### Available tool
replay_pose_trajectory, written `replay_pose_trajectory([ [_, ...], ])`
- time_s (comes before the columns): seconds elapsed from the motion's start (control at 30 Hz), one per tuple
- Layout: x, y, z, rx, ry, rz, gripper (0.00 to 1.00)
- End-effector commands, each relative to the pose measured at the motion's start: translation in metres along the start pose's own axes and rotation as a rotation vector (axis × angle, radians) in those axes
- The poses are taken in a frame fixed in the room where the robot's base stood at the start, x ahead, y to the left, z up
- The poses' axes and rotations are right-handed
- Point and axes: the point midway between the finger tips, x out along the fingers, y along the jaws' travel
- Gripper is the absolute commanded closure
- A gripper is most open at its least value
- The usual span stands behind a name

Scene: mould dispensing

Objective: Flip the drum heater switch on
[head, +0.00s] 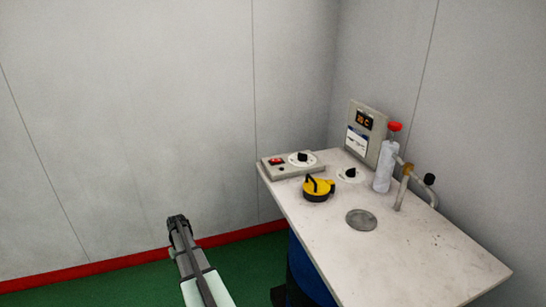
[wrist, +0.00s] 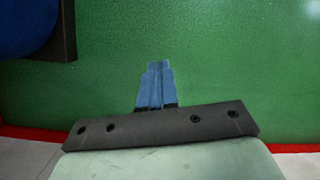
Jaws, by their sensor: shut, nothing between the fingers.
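A flat grey control box (head: 291,165) lies at the far left corner of the table, with a red switch (head: 276,161) and a white dial with a black knob (head: 303,158) on its top. The switch is too small to tell which way it is set. My gripper (head: 177,220) is left of the table, apart from the box and over the green floor. In the wrist view my gripper's two blue fingers (wrist: 155,85) are together, with nothing between them.
The table (head: 420,255) also holds a yellow and black tool (head: 318,188), another dial (head: 350,174), a display panel (head: 368,133), a red-capped bottle (head: 385,165), a pipe with a tap (head: 404,187) and a round metal disc (head: 361,219). A blue drum (head: 307,277) stands underneath. Walls close the back and right.

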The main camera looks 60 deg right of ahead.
Motion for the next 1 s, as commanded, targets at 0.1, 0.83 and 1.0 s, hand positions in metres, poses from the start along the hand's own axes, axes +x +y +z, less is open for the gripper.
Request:
replay_pose_trajectory([
  [0.1,-0.041,0.036,-0.019,0.031,0.03,-0.013,1.0],
  [0.83,-0.306,0.272,-0.019,0.193,0.198,-0.056,1.0],
  [1.0,-0.371,0.328,0.005,0.23,0.236,-0.058,1.0],
])
